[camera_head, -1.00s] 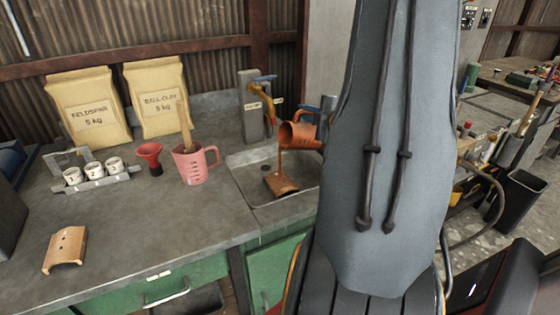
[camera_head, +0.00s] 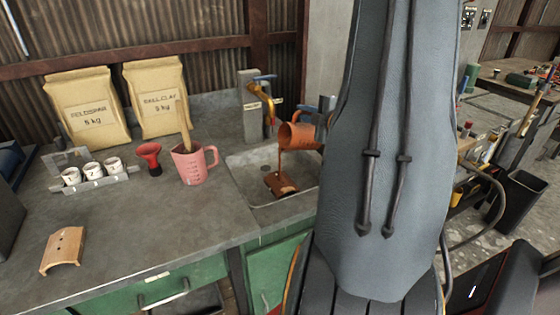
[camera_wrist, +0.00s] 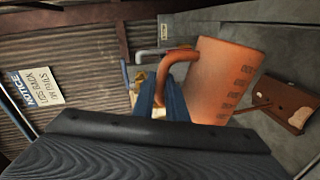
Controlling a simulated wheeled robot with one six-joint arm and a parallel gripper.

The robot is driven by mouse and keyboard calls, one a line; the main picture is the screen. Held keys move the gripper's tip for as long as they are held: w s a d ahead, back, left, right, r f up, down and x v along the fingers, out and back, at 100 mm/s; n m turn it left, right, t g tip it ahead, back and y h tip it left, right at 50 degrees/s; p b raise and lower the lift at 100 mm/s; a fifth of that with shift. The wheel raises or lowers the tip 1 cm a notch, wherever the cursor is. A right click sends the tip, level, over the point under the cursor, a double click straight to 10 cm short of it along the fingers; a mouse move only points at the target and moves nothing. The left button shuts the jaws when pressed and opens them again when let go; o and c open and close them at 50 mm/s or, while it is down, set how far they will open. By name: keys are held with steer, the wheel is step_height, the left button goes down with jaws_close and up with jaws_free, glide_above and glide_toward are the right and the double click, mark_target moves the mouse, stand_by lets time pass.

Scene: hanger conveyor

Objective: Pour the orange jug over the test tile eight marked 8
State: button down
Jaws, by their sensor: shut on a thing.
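The orange jug (camera_head: 300,136) is tipped to the left over the sink, and a brown stream runs from its lip. The stream lands on a tile (camera_head: 280,184) in the sink, which is mostly coated dark brown. In the wrist view my gripper (camera_wrist: 165,88) is shut on the handle of the jug (camera_wrist: 222,80), and the stream reaches the tile (camera_wrist: 288,105), which keeps a pale patch. In the head view my arm hides most of the gripper. I cannot read a number on this tile. Another tile (camera_head: 62,250), bare and tan with two holes, lies on the counter at the left.
The sink (camera_head: 250,165) has a tap (camera_head: 262,98) behind the jug. A pink jug (camera_head: 192,163), a red funnel (camera_head: 150,157), a rack of white cups (camera_head: 92,170) and two paper sacks (camera_head: 88,108) stand on the counter. The front middle of the counter is clear.

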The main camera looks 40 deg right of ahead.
steer(key=shift+w+a+f+n+h+b, duration=0.15)
steer(key=shift+a+f+n+b, duration=0.15)
steer(key=shift+a+n+b, duration=0.5)
steer(key=shift+w+a+f+n+h+b, duration=0.15)
steer(key=shift+a+f+b, duration=0.2)
steer(key=shift+b, duration=0.8)
stand_by(1.1)
steer(key=shift+w+a+r+n+b, duration=0.15)
steer(key=shift+a+n+b, duration=0.3)
steer(key=shift+a+b, duration=0.25)
steer(key=shift+w+a+r+n+b, duration=0.1)
steer(key=shift+a+n+b, duration=0.35)
steer(key=shift+b, duration=0.35)
stand_by(0.5)
steer(key=d+m+p, duration=0.1)
steer(key=p, duration=0.1)
steer(key=s+d+r+m+p, duration=0.1)
steer(key=d+p, duration=0.1)
steer(key=d+m+p, duration=0.2)
steer(key=shift+s+d+r+p, duration=0.2)
steer(key=shift+p, duration=0.15)
steer(key=shift+d+y, duration=0.15)
steer(key=shift+y, duration=0.25)
steer(key=shift+f, duration=0.1)
steer(key=shift+m, duration=0.25)
